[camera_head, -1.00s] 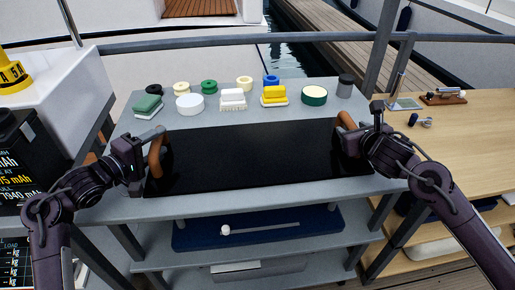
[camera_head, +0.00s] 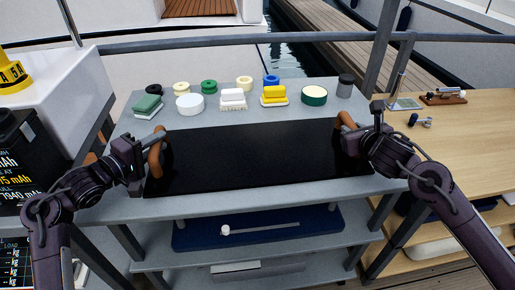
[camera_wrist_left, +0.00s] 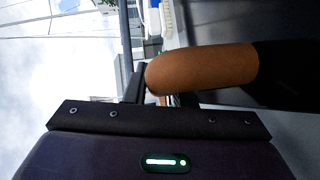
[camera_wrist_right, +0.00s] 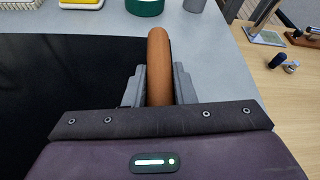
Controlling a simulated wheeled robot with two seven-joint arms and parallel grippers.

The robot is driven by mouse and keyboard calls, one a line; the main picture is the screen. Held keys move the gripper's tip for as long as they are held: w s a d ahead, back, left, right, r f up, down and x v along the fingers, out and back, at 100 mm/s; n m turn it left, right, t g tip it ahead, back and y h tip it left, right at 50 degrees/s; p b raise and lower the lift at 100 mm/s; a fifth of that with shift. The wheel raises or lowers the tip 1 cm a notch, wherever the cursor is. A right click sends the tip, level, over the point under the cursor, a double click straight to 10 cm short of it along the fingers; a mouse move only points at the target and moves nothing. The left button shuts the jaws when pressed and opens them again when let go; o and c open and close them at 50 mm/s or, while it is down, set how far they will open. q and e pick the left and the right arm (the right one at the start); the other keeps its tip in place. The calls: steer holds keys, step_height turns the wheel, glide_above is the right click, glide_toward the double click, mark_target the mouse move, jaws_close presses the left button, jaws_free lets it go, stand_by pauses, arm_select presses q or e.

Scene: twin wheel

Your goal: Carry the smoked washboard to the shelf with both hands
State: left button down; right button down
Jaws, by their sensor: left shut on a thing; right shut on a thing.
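The smoked washboard (camera_head: 255,157) is a wide, dark, glossy panel with a brown curved handle at each end. It is over the top of the grey shelf unit (camera_head: 215,117); I cannot tell whether it touches the surface. My left gripper (camera_head: 152,150) is shut on the left brown handle (camera_wrist_left: 205,68). My right gripper (camera_head: 352,128) is shut on the right brown handle (camera_wrist_right: 159,65), with a finger on each side of it in the right wrist view.
Behind the washboard stand a green-and-white block (camera_head: 147,106), a white round tub (camera_head: 189,105), a yellow brush (camera_head: 274,95), a green tin (camera_head: 314,95) and several rings. A blue tray (camera_head: 258,231) lies on the level below. A wooden table (camera_head: 465,130) adjoins on the right.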

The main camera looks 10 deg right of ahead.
arm_select(q)
steer(key=shift+f, duration=0.15)
stand_by(0.6)
